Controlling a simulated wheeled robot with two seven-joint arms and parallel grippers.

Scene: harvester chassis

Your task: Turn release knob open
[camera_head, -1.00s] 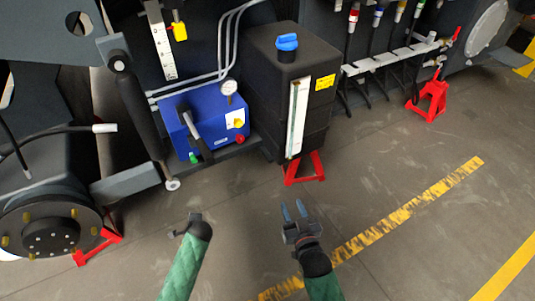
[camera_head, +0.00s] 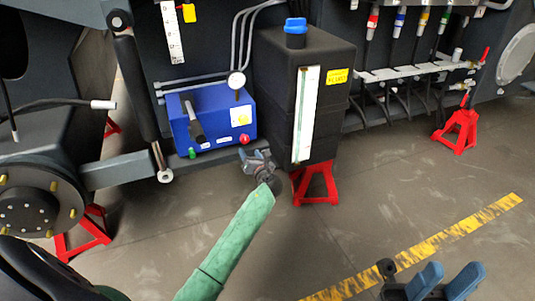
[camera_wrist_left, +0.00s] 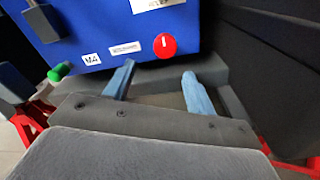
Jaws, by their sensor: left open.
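The blue hydraulic unit (camera_head: 215,122) sits low on the chassis. A red round knob (camera_head: 244,138) is at the lower right of its front. In the left wrist view the red knob (camera_wrist_left: 165,45) has a short white line, close to upright. My left gripper (camera_head: 256,158) is open and empty, just below the knob. In the wrist view its two blue fingers (camera_wrist_left: 160,85) are spread below the knob, apart from it. My right gripper (camera_head: 445,280) is at the bottom right over the floor, its blue fingers apart with nothing between them.
A black tank (camera_head: 345,95) with a blue cap stands right beside the unit. Red stands (camera_head: 318,185) rest on the floor, which is otherwise open.

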